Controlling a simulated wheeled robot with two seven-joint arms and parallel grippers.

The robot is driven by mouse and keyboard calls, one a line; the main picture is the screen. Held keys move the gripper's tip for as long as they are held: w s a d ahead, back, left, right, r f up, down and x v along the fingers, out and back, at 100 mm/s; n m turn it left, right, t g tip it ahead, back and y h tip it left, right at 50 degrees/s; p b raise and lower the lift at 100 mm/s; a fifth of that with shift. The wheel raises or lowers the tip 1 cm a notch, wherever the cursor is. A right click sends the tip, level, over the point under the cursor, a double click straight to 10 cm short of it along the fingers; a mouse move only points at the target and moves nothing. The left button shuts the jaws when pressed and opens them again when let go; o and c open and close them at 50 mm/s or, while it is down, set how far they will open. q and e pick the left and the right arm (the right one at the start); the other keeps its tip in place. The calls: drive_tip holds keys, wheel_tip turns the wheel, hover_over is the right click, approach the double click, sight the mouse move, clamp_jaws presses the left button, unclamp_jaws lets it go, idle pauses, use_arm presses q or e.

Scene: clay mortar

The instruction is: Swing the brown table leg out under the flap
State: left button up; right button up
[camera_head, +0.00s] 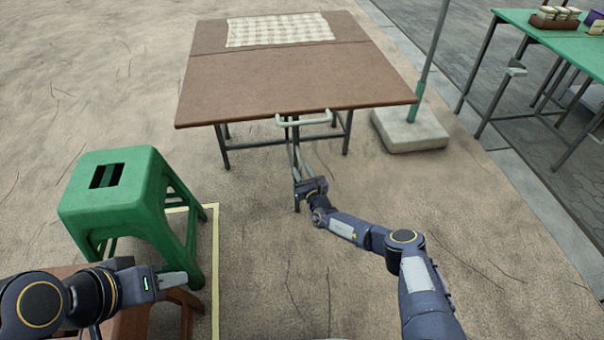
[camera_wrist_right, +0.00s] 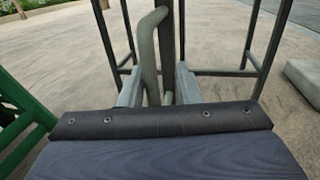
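The brown table (camera_head: 270,75) stands at the top centre, with its flap level toward me. The table leg (camera_head: 296,135) shows below the front edge, dark and upright; its lower part is partly hidden by my right gripper (camera_head: 299,182). In the right wrist view the dark leg (camera_wrist_right: 167,50) stands behind a pale grey-green bent handle (camera_wrist_right: 147,60). My right gripper (camera_wrist_right: 158,88) is open, with its fingers either side of that handle; contact is unclear. A pale U-shaped bar (camera_head: 305,121) sits at the flap's front edge. My left gripper (camera_head: 173,281) is low at left, away from the table.
A green stool (camera_head: 115,195) stands left, above a brown wooden piece (camera_head: 130,322). A pole in a concrete block (camera_head: 410,130) stands right of the table. A green table (camera_head: 550,40) is at far right. The ground at front centre is clear.

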drive_tip(key=p+v, duration=0.4)
drive_tip(key=v, duration=0.4)
drive_tip(key=shift+p, duration=0.35)
